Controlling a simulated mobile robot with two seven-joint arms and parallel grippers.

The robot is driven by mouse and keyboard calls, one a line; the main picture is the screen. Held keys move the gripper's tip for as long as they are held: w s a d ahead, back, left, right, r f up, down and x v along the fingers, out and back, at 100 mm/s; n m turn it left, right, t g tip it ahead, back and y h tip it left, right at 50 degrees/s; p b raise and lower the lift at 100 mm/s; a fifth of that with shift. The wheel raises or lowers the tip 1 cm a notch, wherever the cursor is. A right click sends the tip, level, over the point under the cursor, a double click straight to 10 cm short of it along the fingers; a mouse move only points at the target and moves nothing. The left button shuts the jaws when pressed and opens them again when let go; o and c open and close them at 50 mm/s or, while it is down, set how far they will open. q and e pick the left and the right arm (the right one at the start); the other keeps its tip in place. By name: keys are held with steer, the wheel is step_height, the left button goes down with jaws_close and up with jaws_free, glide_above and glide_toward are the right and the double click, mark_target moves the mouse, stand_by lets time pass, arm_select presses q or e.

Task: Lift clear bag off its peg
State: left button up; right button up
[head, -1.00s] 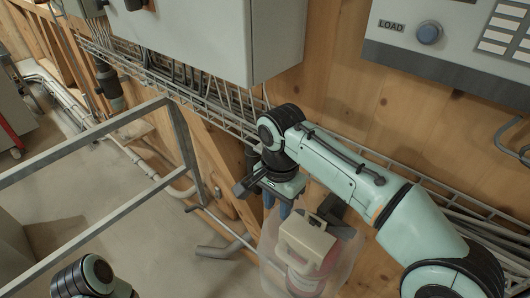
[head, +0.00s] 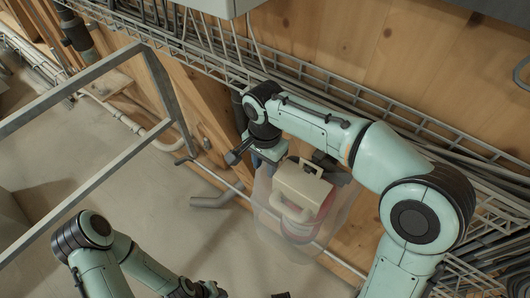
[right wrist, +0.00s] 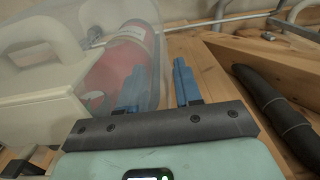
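The clear bag (head: 338,222) hangs by the wooden wall in the head view, with a beige handled container and a red cylinder inside. It also fills the upper left of the right wrist view (right wrist: 75,60). My right gripper (right wrist: 160,85) is at the bag's edge, its two blue fingers apart. The left finger overlaps the clear film and the right finger is outside it; I cannot tell if they touch the bag. In the head view its fingers are largely hidden. No peg is distinguishable. My left arm (head: 100,250) is at the bottom left; its gripper's fingers are not clearly visible.
A wire cable tray (head: 215,65) runs along the wall above my right gripper. A grey metal frame (head: 85,95) stands at left. A grey bent pipe (head: 217,200) lies left of the bag. Concrete floor below is mostly open.

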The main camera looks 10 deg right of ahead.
step_height(320, 180, down, 2)
steer(key=shift+f, duration=0.1)
jaws_close()
steer(key=shift+r, duration=0.2)
steer(key=shift+r+p, duration=0.35)
steer(key=shift+r, duration=0.2)
stand_by(0.4)
